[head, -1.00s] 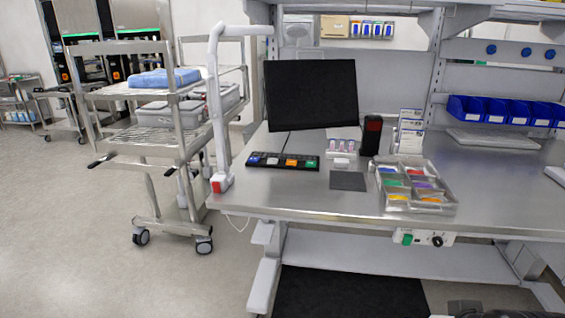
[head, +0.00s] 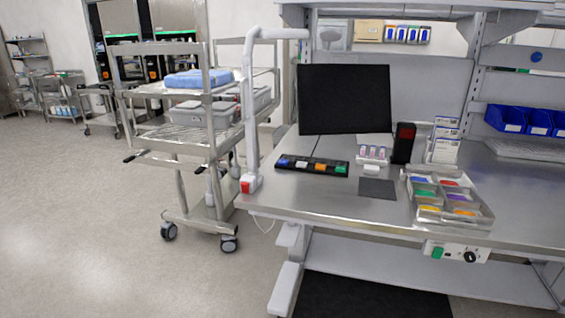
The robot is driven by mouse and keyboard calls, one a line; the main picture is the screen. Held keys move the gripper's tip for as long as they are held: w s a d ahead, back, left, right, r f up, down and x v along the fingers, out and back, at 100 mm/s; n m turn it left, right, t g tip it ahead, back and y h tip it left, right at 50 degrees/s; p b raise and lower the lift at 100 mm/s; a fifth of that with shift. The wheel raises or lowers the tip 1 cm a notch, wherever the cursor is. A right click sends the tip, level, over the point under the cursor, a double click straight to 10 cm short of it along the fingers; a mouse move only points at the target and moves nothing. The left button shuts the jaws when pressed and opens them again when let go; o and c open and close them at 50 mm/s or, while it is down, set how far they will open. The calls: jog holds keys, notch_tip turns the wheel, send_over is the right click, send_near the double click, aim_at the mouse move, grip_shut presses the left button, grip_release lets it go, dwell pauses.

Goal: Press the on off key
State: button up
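A small control box (head: 454,255) hangs under the front edge of the workbench. It carries a green rocker-like switch (head: 437,252) at its left and a round black knob (head: 470,257) at its right. A black keypad (head: 312,166) with blue, white, orange and green keys lies on the bench top at the left. The markings on the switch and keys are too small to read, so I cannot tell which is the on off key. My gripper is not in view.
The steel workbench (head: 310,203) holds a dark monitor (head: 344,98), a sorting tray (head: 470,221) and a black upright device (head: 404,143). A red-fronted block (head: 248,184) sits at its left corner. A wheeled steel cart (head: 165,157) stands left. The floor (head: 110,230) at front left is clear.

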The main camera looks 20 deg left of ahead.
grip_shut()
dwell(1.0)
